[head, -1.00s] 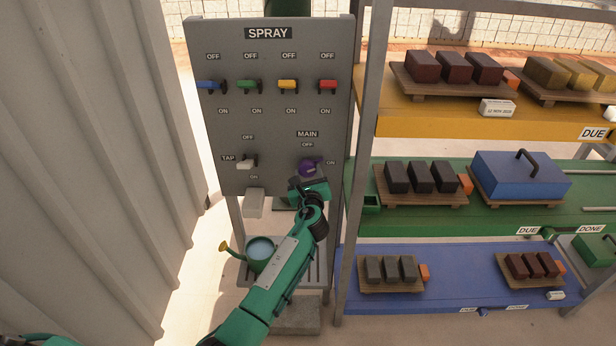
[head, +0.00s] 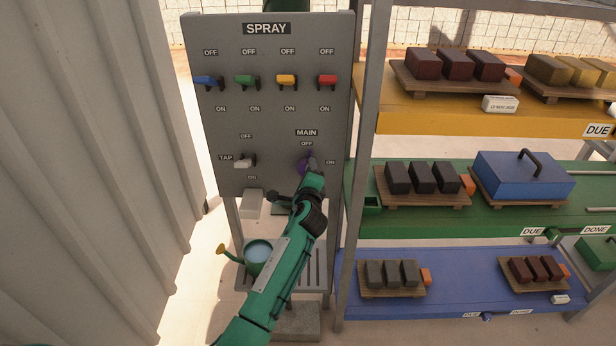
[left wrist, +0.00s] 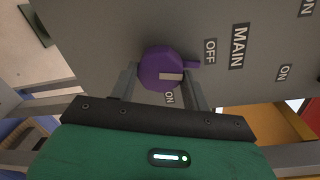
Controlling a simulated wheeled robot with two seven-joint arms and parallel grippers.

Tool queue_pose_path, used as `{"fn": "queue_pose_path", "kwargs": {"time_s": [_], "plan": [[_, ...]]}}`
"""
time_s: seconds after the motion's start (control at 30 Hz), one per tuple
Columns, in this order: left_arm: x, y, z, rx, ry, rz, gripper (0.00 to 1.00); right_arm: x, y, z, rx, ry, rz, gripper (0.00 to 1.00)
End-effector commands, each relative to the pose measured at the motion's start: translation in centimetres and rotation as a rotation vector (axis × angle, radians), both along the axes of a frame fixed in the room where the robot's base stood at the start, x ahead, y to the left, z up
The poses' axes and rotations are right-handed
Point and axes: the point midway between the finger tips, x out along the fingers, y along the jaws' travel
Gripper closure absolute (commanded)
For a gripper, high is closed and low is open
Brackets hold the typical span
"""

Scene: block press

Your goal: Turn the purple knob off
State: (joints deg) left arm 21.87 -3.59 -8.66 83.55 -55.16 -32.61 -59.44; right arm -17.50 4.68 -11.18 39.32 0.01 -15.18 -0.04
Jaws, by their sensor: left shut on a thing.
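The purple knob (head: 303,166) sits below the MAIN label on the grey panel, with OFF above it and ON to its right. In the left wrist view, the purple knob (left wrist: 160,64) has its stub towards the OFF label (left wrist: 210,51). My left gripper (head: 309,170) is at the knob and hides part of it. In the left wrist view, the two fingers of my left gripper (left wrist: 163,82) stand on either side of the knob, shut on it. My right gripper is not in view.
The panel (head: 225,135) also carries blue, green, yellow and red switches and a white TAP lever (head: 245,161). A watering can (head: 257,256) stands below. Shelves with blocks on pallets stand close at the right; a corrugated wall (head: 90,150) is at the left.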

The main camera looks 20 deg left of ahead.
Motion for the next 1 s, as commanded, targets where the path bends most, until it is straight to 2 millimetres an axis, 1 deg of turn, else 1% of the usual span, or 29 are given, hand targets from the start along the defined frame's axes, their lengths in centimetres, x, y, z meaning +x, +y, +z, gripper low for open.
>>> {"fn": "queue_pose_path", "kwargs": {"time_s": [0.03,0.2,0.4,0.63,1.0], "plan": [[-0.04,0.01,-0.22,-0.034,-0.008,0.001,0.75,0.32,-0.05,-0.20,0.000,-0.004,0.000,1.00],[-0.04,0.01,-0.14,-0.130,-0.035,0.001,0.75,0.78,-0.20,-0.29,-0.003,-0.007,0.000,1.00],[-0.04,0.04,-0.10,-0.197,-0.055,0.001,0.75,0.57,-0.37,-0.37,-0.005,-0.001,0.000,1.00],[-0.04,0.03,-0.07,-0.228,-0.063,0.001,0.75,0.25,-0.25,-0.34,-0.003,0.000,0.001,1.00],[-0.04,0.03,-0.07,-0.231,-0.063,0.001,0.75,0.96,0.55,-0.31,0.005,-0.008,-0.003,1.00]]}}
